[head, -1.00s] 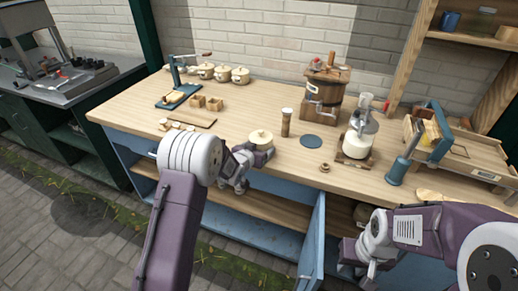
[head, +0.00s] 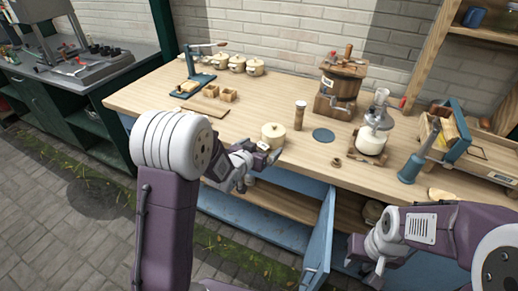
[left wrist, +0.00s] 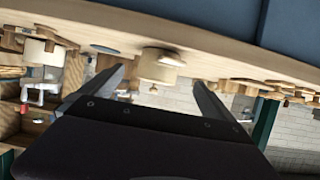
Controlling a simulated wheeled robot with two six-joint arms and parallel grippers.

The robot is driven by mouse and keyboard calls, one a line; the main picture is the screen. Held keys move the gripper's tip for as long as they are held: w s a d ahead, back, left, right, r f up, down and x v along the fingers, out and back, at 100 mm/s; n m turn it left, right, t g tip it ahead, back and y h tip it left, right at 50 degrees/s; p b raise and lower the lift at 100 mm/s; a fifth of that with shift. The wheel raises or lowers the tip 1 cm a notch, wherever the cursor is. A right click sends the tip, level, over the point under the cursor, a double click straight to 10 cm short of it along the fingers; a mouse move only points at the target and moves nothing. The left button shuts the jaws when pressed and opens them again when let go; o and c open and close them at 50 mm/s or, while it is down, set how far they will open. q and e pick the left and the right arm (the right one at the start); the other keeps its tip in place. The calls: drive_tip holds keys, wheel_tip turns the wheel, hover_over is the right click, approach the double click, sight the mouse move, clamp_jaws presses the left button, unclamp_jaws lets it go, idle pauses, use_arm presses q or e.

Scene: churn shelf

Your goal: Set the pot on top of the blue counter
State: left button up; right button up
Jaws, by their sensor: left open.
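A cream lidded pot (head: 273,135) stands upright on the wooden top of the blue counter (head: 240,112), close to its front edge. My left gripper (head: 269,154) is just in front of the pot at the counter edge, open and empty. In the left wrist view, which is upside down, the pot (left wrist: 159,66) shows beyond and between the two spread fingers (left wrist: 157,80); contact is not visible. My right gripper (head: 374,275) hangs low in front of the counter, near an open blue door; its jaws are too small to read.
Several similar pots (head: 237,63) stand at the back. A wooden mill (head: 299,115), a dark blue disc (head: 323,135), a glass churn (head: 371,139) and a wooden churn (head: 339,88) stand right of the pot. The open blue door (head: 320,240) sticks out in front.

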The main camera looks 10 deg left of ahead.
use_arm(q)
drive_tip(key=s+a+f+g, duration=0.1)
drive_tip(key=s+g, duration=0.3)
drive_tip(key=s, duration=0.5)
drive_tip(key=s+f+n+g+y, duration=0.1)
drive_tip(key=s+f+g, duration=0.3)
drive_tip(key=s, duration=0.5)
drive_tip(key=s+a+f+n+g+y, duration=0.1)
drive_tip(key=s+f+g, duration=0.2)
drive_tip(key=s, duration=0.7)
drive_tip(key=shift+a+g, duration=0.35)
drive_tip(key=shift+g, duration=0.15)
